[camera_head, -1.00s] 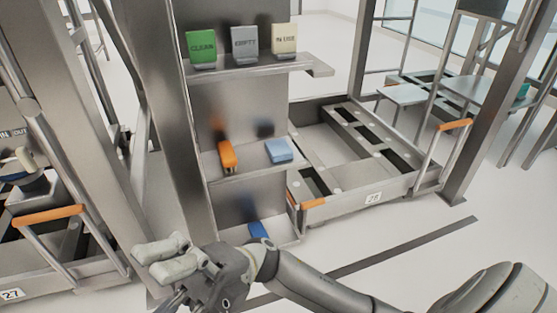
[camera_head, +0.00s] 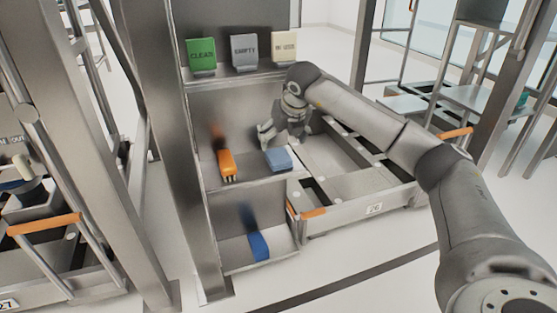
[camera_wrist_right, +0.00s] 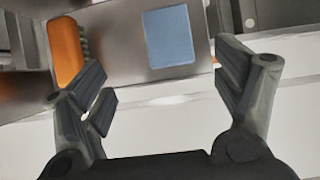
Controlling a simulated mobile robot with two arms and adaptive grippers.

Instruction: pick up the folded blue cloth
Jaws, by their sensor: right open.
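The folded blue cloth (camera_head: 278,160) is a flat, light blue square on the middle shelf, right of an orange brush (camera_head: 227,164). In the right wrist view the cloth (camera_wrist_right: 170,37) lies ahead, beyond the fingertips and between their lines. My right gripper (camera_head: 284,134) is above and just behind the cloth in the head view. Its fingers are open and empty in the right wrist view (camera_wrist_right: 165,85), apart from the cloth. My left gripper is not in view.
The middle shelf (camera_head: 248,178) has the brush (camera_wrist_right: 68,52) close left of the cloth. A darker blue item (camera_head: 259,246) lies on the lower shelf. Green, grey and cream signs (camera_head: 201,54) stand on the upper shelf. A cart (camera_head: 345,212) stands to the right.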

